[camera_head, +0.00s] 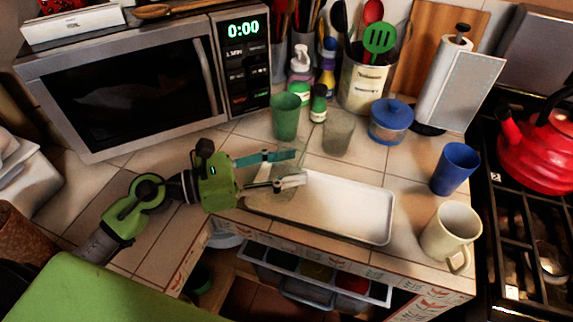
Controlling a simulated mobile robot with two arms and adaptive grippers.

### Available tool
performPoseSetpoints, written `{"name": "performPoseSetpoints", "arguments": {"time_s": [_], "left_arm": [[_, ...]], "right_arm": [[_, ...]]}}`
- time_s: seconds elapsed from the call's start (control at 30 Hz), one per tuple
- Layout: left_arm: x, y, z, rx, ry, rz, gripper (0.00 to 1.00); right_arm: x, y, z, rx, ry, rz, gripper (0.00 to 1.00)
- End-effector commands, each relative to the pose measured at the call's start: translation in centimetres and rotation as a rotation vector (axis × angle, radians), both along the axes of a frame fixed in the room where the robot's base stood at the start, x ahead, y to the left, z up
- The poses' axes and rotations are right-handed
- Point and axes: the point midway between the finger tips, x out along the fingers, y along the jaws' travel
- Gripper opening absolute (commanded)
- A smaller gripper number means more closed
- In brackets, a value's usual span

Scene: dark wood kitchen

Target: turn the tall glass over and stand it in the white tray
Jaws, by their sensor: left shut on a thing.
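The white tray (352,212) lies on the tiled counter near its front edge. My left gripper (292,168) is over the left end of the tray, its fingers pointing right. It is shut on a clear tall glass (288,184), which shows only faintly between and below the fingers. I cannot tell which way up the glass is, or whether it touches the tray. My right gripper is not in view.
A blue cup (454,168) and a cream mug (450,232) stand to the right. A microwave (130,85) fills the back left. The tray's right part is empty.

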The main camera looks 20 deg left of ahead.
Motion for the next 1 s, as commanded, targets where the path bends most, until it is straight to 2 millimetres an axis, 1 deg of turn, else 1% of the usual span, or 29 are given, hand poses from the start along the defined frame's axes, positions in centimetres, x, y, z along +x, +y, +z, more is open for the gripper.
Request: {"name": "performPoseSetpoints", "arguments": {"time_s": [0.37,0.4,0.43,0.47,0.83,1.0], "left_arm": [[0.0,0.0,-0.8,-0.002,-0.001,0.000,0.06],[0.0,0.0,-0.7,-0.002,-0.001,0.000,0.47],[0.0,0.0,-0.7,-0.002,-0.002,0.000,0.55],[0.0,0.0,-0.7,-0.002,-0.002,0.000,0.59],[-0.1,0.0,-0.9,-0.005,0.001,0.001,0.59],[-0.9,1.2,-0.9,-0.004,0.006,0.002,0.59]], "right_arm": [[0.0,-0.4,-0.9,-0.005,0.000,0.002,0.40],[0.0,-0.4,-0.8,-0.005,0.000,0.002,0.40],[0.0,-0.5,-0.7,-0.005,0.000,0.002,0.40],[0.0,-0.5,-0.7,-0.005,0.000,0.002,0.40],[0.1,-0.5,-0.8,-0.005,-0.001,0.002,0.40],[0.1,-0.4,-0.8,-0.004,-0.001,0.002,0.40]]}}
